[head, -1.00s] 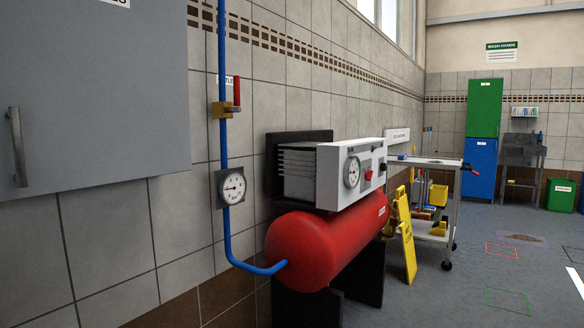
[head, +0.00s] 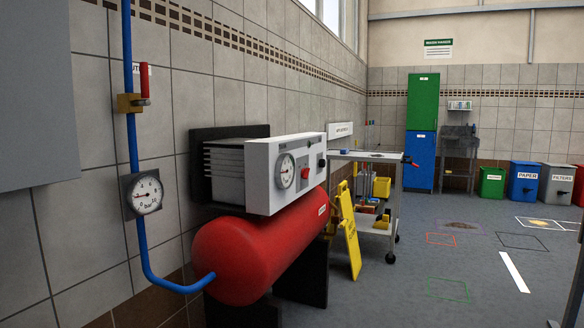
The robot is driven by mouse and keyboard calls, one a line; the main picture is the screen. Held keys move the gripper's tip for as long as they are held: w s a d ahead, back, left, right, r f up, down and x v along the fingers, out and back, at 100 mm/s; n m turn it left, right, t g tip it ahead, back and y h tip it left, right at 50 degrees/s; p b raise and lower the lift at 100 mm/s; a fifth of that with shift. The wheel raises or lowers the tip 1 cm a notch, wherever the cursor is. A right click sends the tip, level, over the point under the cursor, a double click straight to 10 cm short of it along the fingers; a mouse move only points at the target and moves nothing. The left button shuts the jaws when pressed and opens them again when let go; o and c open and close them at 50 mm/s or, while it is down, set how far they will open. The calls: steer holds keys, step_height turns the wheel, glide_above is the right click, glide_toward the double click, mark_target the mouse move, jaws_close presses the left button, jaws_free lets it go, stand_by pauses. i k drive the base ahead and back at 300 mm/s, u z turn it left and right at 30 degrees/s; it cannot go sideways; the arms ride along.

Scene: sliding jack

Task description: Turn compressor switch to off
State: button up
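The compressor stands against the tiled wall, with a red tank (head: 262,248) on dark supports and a white control panel (head: 270,180) above it. The panel carries a round gauge (head: 284,171), a red switch (head: 305,174) and a small black knob (head: 322,163). The red switch's exact position is too small to read. A blue pipe (head: 133,150) runs down the wall to the tank, with a pressure gauge (head: 143,194) and a red-handled valve (head: 145,82); the handle points up. My gripper is not in view.
A yellow folding sign (head: 349,228) leans beside the tank's far end. Behind it stands a metal trolley (head: 394,212). A grey cabinet (head: 30,100) is at the left edge. The floor (head: 430,270) to the right is mostly clear, with bins (head: 524,181) farther back.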

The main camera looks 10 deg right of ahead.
mark_target(305, 173)
steer(key=z, duration=0.45)
steer(key=i, duration=1.85)
steer(key=u, duration=0.15)
